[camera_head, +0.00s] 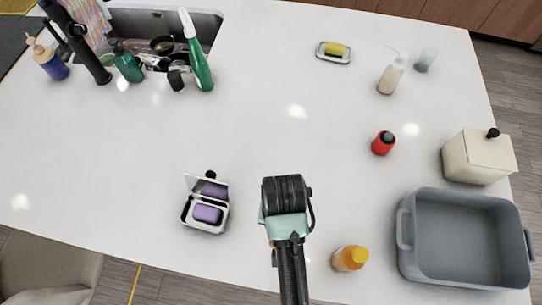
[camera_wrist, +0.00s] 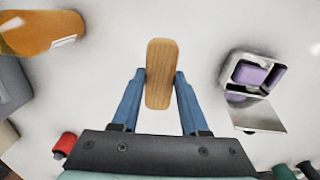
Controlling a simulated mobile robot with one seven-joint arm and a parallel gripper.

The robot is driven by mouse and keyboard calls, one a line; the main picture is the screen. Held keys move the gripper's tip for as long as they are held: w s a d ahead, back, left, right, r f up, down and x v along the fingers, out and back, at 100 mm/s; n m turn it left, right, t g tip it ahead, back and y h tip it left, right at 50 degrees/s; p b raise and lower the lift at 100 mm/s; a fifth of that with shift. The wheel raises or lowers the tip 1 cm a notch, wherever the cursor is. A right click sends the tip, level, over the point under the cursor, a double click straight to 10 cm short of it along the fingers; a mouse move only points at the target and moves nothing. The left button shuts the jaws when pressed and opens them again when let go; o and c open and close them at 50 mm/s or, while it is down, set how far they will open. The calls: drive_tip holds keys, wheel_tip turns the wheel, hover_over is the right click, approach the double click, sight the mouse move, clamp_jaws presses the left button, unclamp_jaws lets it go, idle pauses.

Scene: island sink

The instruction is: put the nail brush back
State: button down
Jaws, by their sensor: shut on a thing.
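My gripper (camera_wrist: 160,76) is shut on the nail brush (camera_wrist: 159,90), which has a plain, light wooden back with rounded ends. The brush lies lengthwise between the blue fingers and appears above the white counter; its bristles and exact height cannot be seen. In the head view my gripper (camera_head: 286,200) is over the front middle of the counter and hides the brush. An open white case (camera_head: 205,225) with a raised lid and a purple block (camera_head: 207,214) stands to its left. The case (camera_wrist: 238,72) also shows at the right in the wrist view.
An orange bottle (camera_head: 350,258) and a grey basin (camera_head: 404,265) stand right of my gripper. A red bottle (camera_head: 382,145), cream box (camera_head: 475,160), soap dispenser (camera_head: 389,78) and yellow-sponge dish (camera_head: 333,58) are farther back. Sink items crowd the back left. The counter's middle is clear.

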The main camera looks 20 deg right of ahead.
drive_tip(key=f, duration=0.2)
drive_tip(key=s+f, duration=0.1)
drive_tip(key=f, duration=0.1)
drive_tip(key=shift+f+p, duration=0.3)
drive_tip(key=shift+f, duration=2.45)
drive_tip(key=shift+f, duration=0.2)
drive_tip(key=shift+c, duration=2.1)
unclamp_jaws()
drive_tip(key=shift+r, duration=0.2)
wheel_tip(320, 180, up, 12)
drive_tip(key=shift+r, duration=0.1)
drive_tip(key=shift+w, duration=0.1)
